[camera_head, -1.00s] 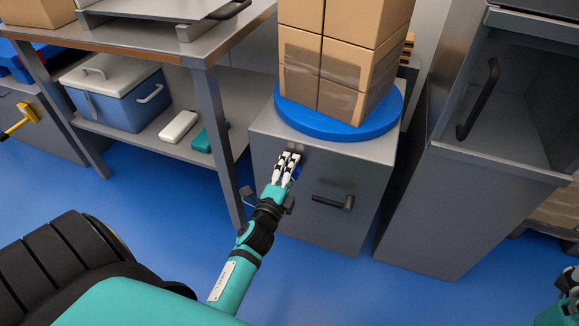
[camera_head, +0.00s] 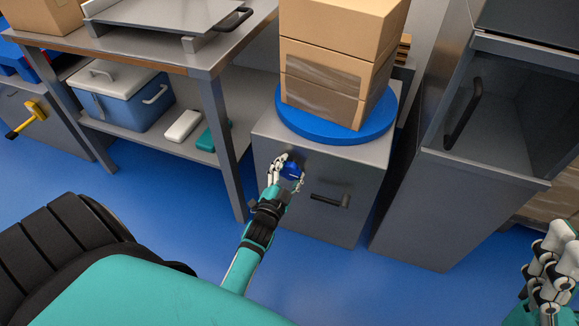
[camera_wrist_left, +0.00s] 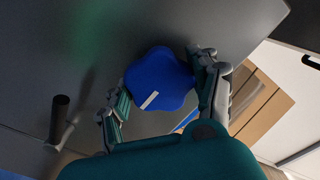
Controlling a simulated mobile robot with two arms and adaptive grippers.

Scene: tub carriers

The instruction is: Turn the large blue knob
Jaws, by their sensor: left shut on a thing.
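The large blue knob (camera_head: 292,170) sits on the front of a grey cabinet (camera_head: 370,205), left of its black handle. In the left wrist view the lobed knob (camera_wrist_left: 160,75) carries a white mark near its lower edge. My left gripper (camera_head: 284,171) is shut on the knob; in the left wrist view the fingers (camera_wrist_left: 160,95) hold it from both sides. A blue turntable (camera_head: 355,130) on the cabinet top bears stacked cardboard boxes (camera_head: 330,75). My right gripper (camera_head: 552,265) is at the lower right, away from the cabinet; its opening is unclear.
A metal table (camera_head: 190,58) stands to the left, with a blue cooler (camera_head: 125,100), a white case (camera_head: 183,125) and a teal case (camera_head: 213,136) on its lower shelf. A tall grey cabinet (camera_head: 425,215) with an open compartment stands right. Blue floor (camera_head: 185,205) is clear in front.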

